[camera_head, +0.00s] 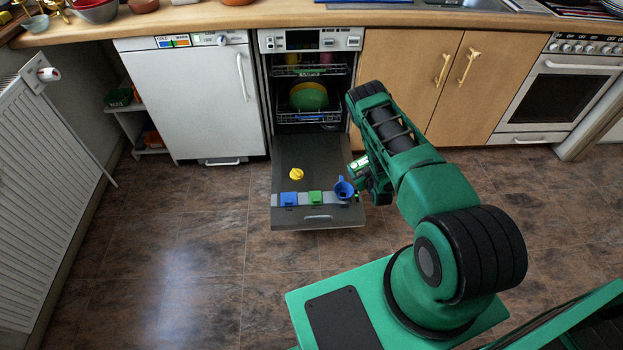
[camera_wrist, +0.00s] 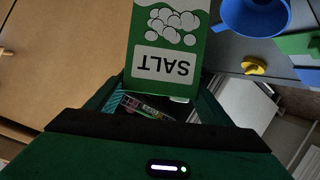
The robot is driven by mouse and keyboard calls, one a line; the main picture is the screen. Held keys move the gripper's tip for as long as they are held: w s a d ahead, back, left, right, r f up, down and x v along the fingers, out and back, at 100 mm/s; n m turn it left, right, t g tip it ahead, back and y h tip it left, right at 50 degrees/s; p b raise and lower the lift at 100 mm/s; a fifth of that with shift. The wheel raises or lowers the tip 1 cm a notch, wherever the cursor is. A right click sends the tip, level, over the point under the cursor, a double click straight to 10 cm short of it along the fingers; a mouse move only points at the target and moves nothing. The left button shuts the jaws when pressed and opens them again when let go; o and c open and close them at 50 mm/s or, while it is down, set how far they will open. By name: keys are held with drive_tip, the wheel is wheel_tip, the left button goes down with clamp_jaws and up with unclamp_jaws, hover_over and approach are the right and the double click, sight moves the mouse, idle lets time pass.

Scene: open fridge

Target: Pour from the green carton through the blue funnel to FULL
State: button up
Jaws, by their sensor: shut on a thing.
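In the head view the carton (camera_head: 358,164) shows as a small green and white shape at the gripper, above the open dishwasher door's right edge. The blue funnel (camera_head: 344,187) stands at the right end of the strip on the door. In the wrist view the funnel (camera_wrist: 254,14) lies to the right of the carton, apart from it in the picture. I cannot tell whether salt is flowing. The inside below the funnel and any FULL mark are not visible.
The dishwasher door (camera_head: 318,217) is lowered. A yellow cap (camera_head: 297,174) lies on it, left of the funnel. A blue lid (camera_head: 289,199) and a green lid (camera_head: 316,198) sit on the strip. The rack above holds plates (camera_head: 308,97). Floor left of the door is clear.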

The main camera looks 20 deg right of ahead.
idle(0.4)
drive_tip(key=shift+w+n+h, duration=0.1)
drive_tip(key=shift+n+h, duration=0.3)
drive_tip(key=shift+n, duration=0.1)
drive_tip(key=shift+a+f+n+h, duration=0.1)
drive_tip(key=shift+f+n+h, duration=0.2)
drive_tip(key=shift+n, duration=0.1)
drive_tip(key=shift+f+n+t, duration=0.25)
drive_tip(key=shift+n+t, duration=0.05)
drive_tip(key=shift+n, duration=0.2)
drive_tip(key=shift+a, duration=0.1)
drive_tip(key=shift+a+f+n+h, duration=0.1)
drive_tip(key=shift+f+n+h, duration=0.2)
drive_tip(key=shift+n+h, duration=0.1)
idle(0.4)
